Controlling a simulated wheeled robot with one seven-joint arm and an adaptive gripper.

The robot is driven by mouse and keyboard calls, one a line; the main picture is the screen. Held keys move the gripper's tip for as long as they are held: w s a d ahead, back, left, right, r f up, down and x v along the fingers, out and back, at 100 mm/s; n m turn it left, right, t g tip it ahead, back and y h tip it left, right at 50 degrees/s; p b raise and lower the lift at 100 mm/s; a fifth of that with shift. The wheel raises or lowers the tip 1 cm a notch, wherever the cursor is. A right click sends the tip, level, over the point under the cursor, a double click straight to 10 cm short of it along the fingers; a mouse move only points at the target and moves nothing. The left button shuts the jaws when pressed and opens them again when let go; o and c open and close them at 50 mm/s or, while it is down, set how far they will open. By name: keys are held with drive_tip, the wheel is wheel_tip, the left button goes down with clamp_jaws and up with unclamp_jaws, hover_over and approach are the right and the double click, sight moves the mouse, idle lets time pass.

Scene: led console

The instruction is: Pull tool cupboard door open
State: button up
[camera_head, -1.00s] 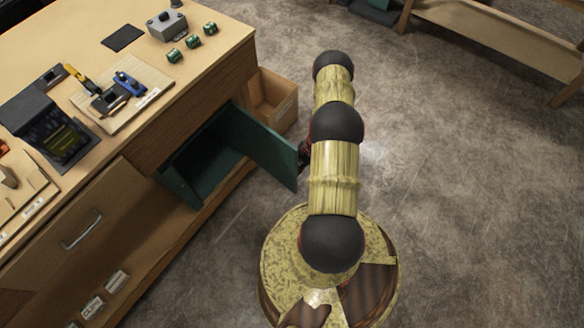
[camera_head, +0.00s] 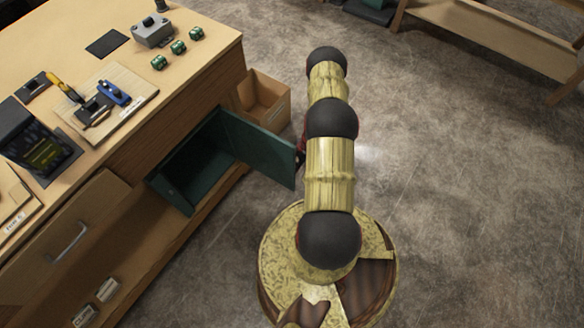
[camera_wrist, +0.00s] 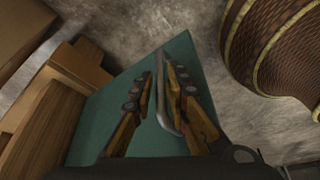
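The tool cupboard door (camera_head: 258,150) is dark green and stands wide open, swung out from the bench front. The green cupboard interior (camera_head: 195,165) shows behind it. In the wrist view the door's green face (camera_wrist: 185,60) fills the middle, with a grey bar handle (camera_wrist: 161,100) on it. My gripper (camera_wrist: 160,72) has its two fingers drawn close together, one on each side of the handle, which lies nearest the right finger. In the head view my arm hides most of the gripper at the door's outer edge.
The wooden workbench (camera_head: 190,85) carries a grey box (camera_head: 152,32), several green blocks and a tool board (camera_head: 130,85). An open wooden drawer or box (camera_head: 265,100) sits beyond the door. Bare floor (camera_head: 460,200) lies right.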

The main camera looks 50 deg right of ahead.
drive_tip(key=shift+o, duration=1.1)
drive_tip(key=v, duration=1.2)
